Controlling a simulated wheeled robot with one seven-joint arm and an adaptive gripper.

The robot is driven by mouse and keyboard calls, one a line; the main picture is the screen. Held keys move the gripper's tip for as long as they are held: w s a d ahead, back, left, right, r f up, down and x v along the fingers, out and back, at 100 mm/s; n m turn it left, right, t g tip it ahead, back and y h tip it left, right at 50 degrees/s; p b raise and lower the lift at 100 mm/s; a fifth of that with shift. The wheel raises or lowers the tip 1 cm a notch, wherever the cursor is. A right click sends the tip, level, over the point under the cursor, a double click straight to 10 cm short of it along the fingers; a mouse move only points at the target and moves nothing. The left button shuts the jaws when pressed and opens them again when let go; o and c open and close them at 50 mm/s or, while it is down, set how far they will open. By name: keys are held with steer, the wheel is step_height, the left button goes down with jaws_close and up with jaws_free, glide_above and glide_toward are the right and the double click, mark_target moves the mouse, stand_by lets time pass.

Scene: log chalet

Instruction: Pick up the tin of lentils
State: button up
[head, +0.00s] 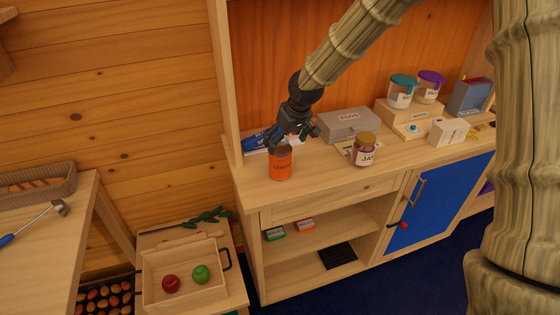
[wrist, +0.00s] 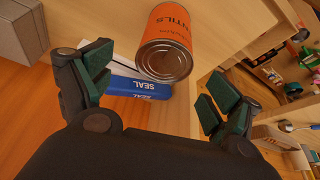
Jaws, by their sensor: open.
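The tin of lentils (head: 280,165) is an orange can with dark lettering. It stands upright near the left front corner of the wooden counter (head: 330,172). In the wrist view the tin (wrist: 166,28) shows its orange label with "NTILS" and its metal end, just beyond and between the fingers. My gripper (head: 296,137) is just above and behind the tin in the head view. In the wrist view my gripper (wrist: 152,90) is open, with dark green pads on both sides and nothing between them. I cannot tell whether a finger touches the tin.
A blue "SEAL" item (wrist: 138,87) lies behind the tin. A jam jar (head: 364,150) and a grey box (head: 348,124) stand to the right. Jars with teal and purple lids (head: 403,92) are farther right. A tray with two apples (head: 186,285) is below left. Counter between tin and jam is clear.

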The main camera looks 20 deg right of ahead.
mark_target(281, 148)
steer(key=shift+p+x, duration=1.05)
steer(key=shift+x, duration=1.6)
steer(key=shift+s+a, duration=0.15)
steer(key=shift+a, duration=0.1)
steer(key=c, duration=1.9)
